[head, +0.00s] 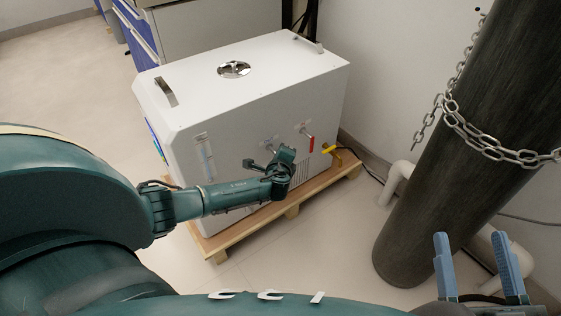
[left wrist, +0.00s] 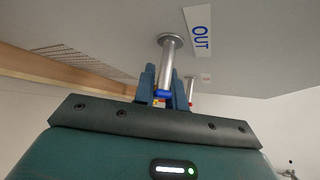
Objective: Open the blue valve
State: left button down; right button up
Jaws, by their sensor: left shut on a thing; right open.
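The blue valve sits on a metal pipe at the front of the white distiller (head: 250,105). In the left wrist view its blue part (left wrist: 163,93) shows between my fingers, below the silver pipe (left wrist: 170,55). In the head view my left gripper hides it. My left gripper (head: 284,158) is at the distiller's front face and shut on the blue valve; its fingers show in the left wrist view (left wrist: 164,88). How far the handle is turned cannot be told. My right gripper (head: 478,262) is open and empty at the lower right, far from the distiller.
A red valve handle (head: 311,144) and a yellow valve (head: 329,148) are right of my left gripper. The distiller stands on a wooden pallet (head: 240,234). A dark cylinder (head: 440,150) with a chain (head: 490,152) stands at the right. A white pipe (head: 394,184) runs near the wall.

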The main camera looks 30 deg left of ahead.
pick_arm(q)
jog(key=shift+w+d+r+n+t+y+b, duration=0.1)
jog(key=shift+r+n+t+y+b, duration=0.15)
jog(key=shift+n+t+b, duration=0.85)
jog(key=shift+w+r+n+t+y+b, duration=0.15)
jog(key=shift+r+n+t+b, duration=0.2)
jog(key=shift+n+t+b, duration=0.7)
pick_arm(e)
notch_tip(320, 180, up, 7)
jog(key=n+t+y, duration=0.1)
jog(key=n+y, duration=0.6)
jog(key=shift+d, duration=0.45)
pick_arm(q)
jog(key=shift+s, duration=0.1)
pick_arm(e)
jog(key=shift+w, duration=0.1)
pick_arm(q)
jog(key=c, duration=1.4)
grip_release()
jog(key=shift+c, duration=0.2)
jog(key=p+v, duration=0.3)
jog(key=v, duration=1)
jog(key=shift+p, duration=0.35)
pick_arm(e)
jog(key=f+m+h, duration=0.4)
jog(key=m+h, duration=0.1)
jog(key=shift+w+a+f, duration=0.2)
jog(key=shift+w+f, duration=0.15)
jog(key=shift+f, duration=0.05)
